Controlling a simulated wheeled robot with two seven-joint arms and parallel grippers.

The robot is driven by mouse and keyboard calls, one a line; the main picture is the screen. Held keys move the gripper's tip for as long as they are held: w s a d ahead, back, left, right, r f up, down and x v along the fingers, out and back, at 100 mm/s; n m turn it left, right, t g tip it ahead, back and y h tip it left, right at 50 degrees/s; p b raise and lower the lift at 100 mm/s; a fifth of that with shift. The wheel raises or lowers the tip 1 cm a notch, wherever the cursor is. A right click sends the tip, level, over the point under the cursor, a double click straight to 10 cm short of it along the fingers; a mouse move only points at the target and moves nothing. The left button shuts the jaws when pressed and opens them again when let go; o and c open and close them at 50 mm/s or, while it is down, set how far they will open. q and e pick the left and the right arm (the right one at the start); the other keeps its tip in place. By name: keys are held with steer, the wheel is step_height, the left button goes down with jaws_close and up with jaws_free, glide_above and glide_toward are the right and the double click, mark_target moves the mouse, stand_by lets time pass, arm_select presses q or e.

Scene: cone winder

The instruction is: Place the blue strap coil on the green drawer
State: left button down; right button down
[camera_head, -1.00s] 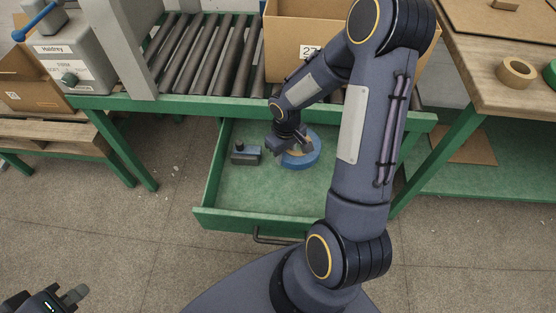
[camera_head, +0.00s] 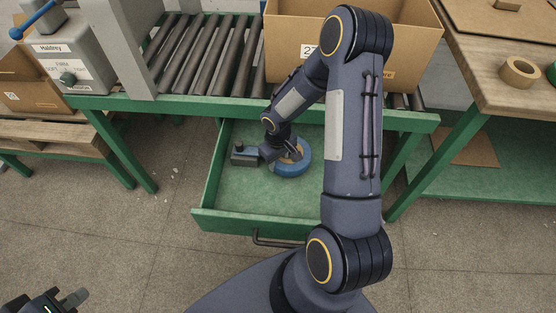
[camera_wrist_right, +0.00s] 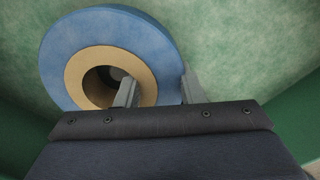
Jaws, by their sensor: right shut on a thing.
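The blue strap coil (camera_head: 293,170) is a blue ring with a tan core, inside the open green drawer (camera_head: 240,215). It also shows in the right wrist view (camera_wrist_right: 85,40), lying flat. My right gripper (camera_head: 288,155) is shut on the coil's wall. In the right wrist view its fingers (camera_wrist_right: 157,88) straddle the wall, one in the core's hole and one at the outer edge. I cannot tell whether the coil touches the drawer floor. My left gripper (camera_head: 62,301) is partly in view at the bottom left, away from the drawer; its opening is unclear.
A dark tool (camera_head: 245,157) lies in the drawer just left of my right gripper. The front of the drawer floor is clear. A roller conveyor (camera_head: 205,60) and a cardboard box (camera_head: 300,38) stand above the drawer. A wooden bench (camera_head: 500,60) with tape rolls is at right.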

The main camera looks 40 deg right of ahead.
steer(key=shift+f+b, duration=0.45)
steer(key=shift+f, duration=0.1)
steer(key=shift+r, duration=0.1)
steer(key=c, duration=1.2)
jaws_free()
steer(key=shift+c, duration=0.2)
steer(key=shift+r+p, duration=0.25)
steer(key=shift+p, duration=0.15)
steer(key=s+a+r+m+t+p, duration=0.1)
steer(key=s+r, duration=0.2)
steer(key=r, duration=0.5)
steer(key=s+a+r+t+y+p, duration=0.1)
steer(key=s+r, duration=0.1)
steer(key=r, duration=0.7)
steer(key=s+a+r+m+t+p, duration=0.1)
steer(key=s+a+r, duration=0.15)
steer(key=r, duration=0.55)
steer(key=s+a+r+t+y, duration=0.1)
steer(key=s+a+r, duration=0.1)
steer(key=s, duration=0.3)
steer(key=s+a+r+t+y, duration=0.1)
steer(key=s+a+r, duration=0.2)
steer(key=s, duration=0.3)
steer(key=shift+a+m+t+y, duration=0.3)
steer(key=shift+a+m+y, duration=0.1)
steer(key=shift+a, duration=0.05)
